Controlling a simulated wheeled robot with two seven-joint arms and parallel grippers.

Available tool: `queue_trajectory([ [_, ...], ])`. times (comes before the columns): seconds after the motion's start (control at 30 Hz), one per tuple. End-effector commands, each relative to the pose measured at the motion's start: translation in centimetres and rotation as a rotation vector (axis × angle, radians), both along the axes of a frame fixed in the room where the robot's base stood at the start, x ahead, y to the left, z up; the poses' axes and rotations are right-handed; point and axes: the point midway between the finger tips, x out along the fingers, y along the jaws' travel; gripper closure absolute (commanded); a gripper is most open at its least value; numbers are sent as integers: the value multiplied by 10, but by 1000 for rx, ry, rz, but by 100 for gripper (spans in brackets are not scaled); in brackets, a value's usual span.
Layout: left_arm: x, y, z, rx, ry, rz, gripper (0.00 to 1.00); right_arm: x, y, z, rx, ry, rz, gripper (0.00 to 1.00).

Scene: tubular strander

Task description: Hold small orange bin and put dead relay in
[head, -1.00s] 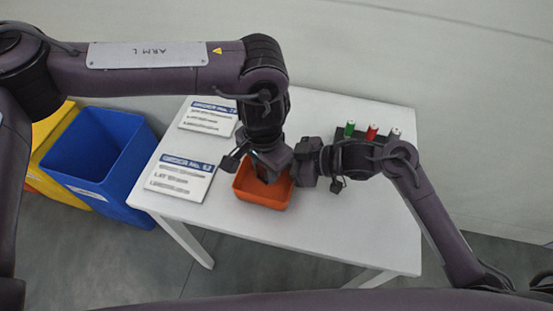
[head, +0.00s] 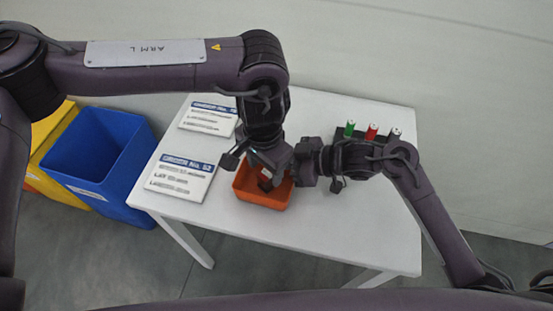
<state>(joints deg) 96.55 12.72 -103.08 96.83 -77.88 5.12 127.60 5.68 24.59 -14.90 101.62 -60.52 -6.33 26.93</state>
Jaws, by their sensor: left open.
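The small orange bin (head: 262,198) stands on the white table, near its front edge. My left gripper (head: 264,168) is over the bin's back part, pointing down and open. A small dark piece with a pale spot (head: 266,181) shows inside the bin below the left gripper; it may be the dead relay, but it is too small to be sure. My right gripper (head: 302,168) comes from the right and meets the bin's right back rim. Its fingertips are hidden, so its hold on the rim cannot be told.
Two printed cards (head: 182,178) lie on the table left of the bin. A dark rack (head: 362,148) with green, red and grey cylinders stands behind my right wrist. A blue bin (head: 98,150) and a yellow bin (head: 46,130) stand left of the table. The table's front right is clear.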

Motion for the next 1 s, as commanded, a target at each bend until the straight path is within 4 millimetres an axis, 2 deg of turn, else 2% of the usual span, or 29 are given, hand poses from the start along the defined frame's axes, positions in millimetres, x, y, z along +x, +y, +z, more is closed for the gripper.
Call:
queue_trajectory([
  [0.3, 2, -1, 68, -2, -8, -1, 46, 0, 0, 0, -1, 1, 0, 100],
  [0.5, 1, 0, 98, 0, -4, 0, 46, 0, 0, 0, -1, 1, 0, 100],
  [0.67, 0, 0, 108, -1, -1, 0, 46, 0, 0, 0, -1, 0, 0, 100],
  [0.93, 0, -1, 109, -1, 0, 0, 46, 0, 0, 0, -1, 0, 0, 100],
  [1.0, 0, -1, 109, -1, 0, 0, 46, 0, 0, 0, -1, 0, 0, 90],
])
